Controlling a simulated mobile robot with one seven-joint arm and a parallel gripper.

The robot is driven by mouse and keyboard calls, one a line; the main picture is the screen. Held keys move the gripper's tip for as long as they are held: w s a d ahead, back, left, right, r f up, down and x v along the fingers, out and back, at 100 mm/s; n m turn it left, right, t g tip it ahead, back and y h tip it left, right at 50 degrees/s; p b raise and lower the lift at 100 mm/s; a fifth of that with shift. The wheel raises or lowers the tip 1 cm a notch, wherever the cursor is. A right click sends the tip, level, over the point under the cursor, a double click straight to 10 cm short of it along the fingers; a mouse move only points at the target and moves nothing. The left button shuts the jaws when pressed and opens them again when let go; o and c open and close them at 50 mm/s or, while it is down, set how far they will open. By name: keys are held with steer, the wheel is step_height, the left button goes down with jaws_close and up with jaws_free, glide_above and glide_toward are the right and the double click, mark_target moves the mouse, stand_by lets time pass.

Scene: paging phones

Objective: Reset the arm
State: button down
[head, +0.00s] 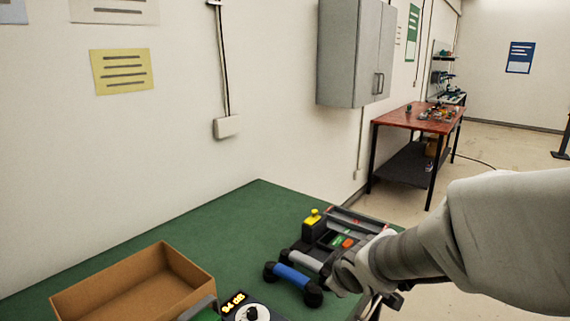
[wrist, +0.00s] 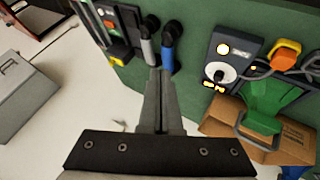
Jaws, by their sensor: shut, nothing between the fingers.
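My gripper (wrist: 161,72) is shut and empty in the wrist view, its two fingers together and pointing up the picture towards the green bench. In the head view my arm reaches in from the right over the bench's right edge, and the fingertips are mostly hidden. A blue handset (head: 292,277) and a grey handset (head: 308,260) lie by a dark paging unit (head: 340,232) with coloured buttons. In the wrist view the blue handset (wrist: 168,48) and grey handset (wrist: 147,46) show just beyond the fingertips. I cannot tell the exact gap.
The green bench (head: 215,220) also bears an open cardboard box (head: 90,296) and a dial box (head: 250,312) with a lit display. A grey cabinet (head: 345,55) hangs on the wall. A red-topped table (head: 395,119) stands further back. Floor to the right is largely clear.

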steer(key=s+d+r+m+g+h+p, duration=0.1)
steer(key=s+d+r+m, duration=0.15)
steer(key=s+r, duration=0.2)
steer(key=s+d+r+m+h+p, duration=0.1)
steer(key=s+d+r+m, duration=0.15)
steer(key=s+r, duration=0.2)
steer(key=s+a+r+m+g+y, duration=0.1)
steer(key=s+m, duration=0.3)
steer(key=s, duration=0.8)
steer(key=shift+s+a+r+m+g+p, duration=0.2)
steer(key=shift+r+m+g+p, duration=0.25)
steer(key=shift+r, duration=0.25)
steer(key=shift+a, duration=0.1)
